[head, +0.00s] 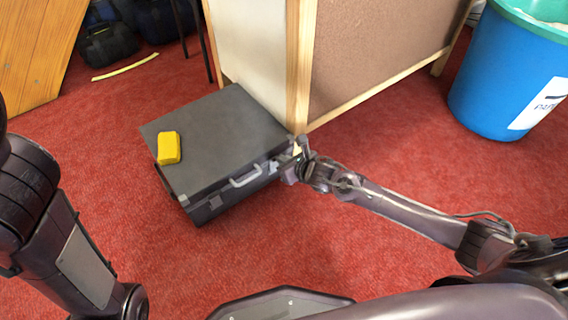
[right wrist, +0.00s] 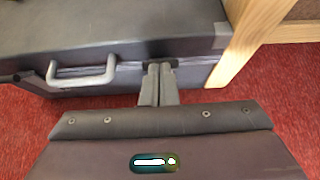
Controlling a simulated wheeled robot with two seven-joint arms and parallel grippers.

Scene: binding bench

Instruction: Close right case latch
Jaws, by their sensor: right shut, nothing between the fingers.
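A dark grey case (head: 222,134) lies flat on the red carpet with its lid down. Its light grey handle (head: 246,177) is on the front side, and it also shows in the right wrist view (right wrist: 84,74). My right gripper (head: 283,166) is at the front of the case, to the right of the handle. In the right wrist view its two fingers (right wrist: 160,70) are together, with nothing between them, and their tips are at the case's front near the lid seam. The fingers hide the right latch. My left arm shows at the left edge, but its gripper is out of view.
A yellow block (head: 168,148) sits on the lid. A wood-framed panel unit (head: 300,65) stands close behind the case's right corner. A blue bin (head: 508,75) is at the upper right. Carpet in front of the case is clear.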

